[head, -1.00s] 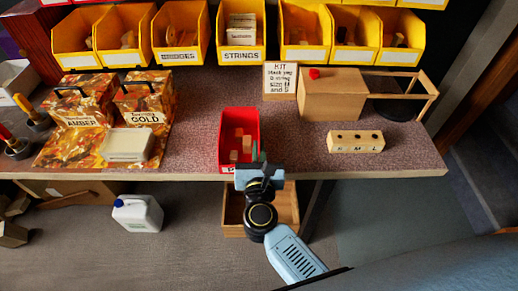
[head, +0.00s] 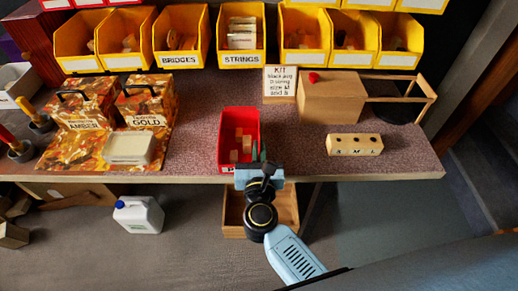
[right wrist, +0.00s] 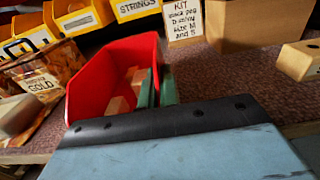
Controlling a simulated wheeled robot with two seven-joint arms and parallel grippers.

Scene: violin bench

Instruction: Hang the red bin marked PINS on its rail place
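The red bin (head: 226,140) is at the front edge of the bench, with small wooden blocks inside and a white label, mostly hidden, on its front. It shows open-topped in the right wrist view (right wrist: 105,75). My right gripper (head: 259,152) reaches up from below at the bin's front right corner. Its two green fingers (right wrist: 157,88) stand close together on either side of the bin's right wall and look shut on it. The gripper body hides the bin's front in the wrist view. My left gripper is not in view. No bare rail place shows clearly.
Yellow bins (head: 180,60) line the back, some labelled BRIDGES and STRINGS. A KIT card (head: 280,85), a wooden box (head: 330,100) and a drilled block (head: 354,145) stand right. AMBER and GOLD boxes (head: 145,105) stand left. A drawer (head: 288,210) is below the bench.

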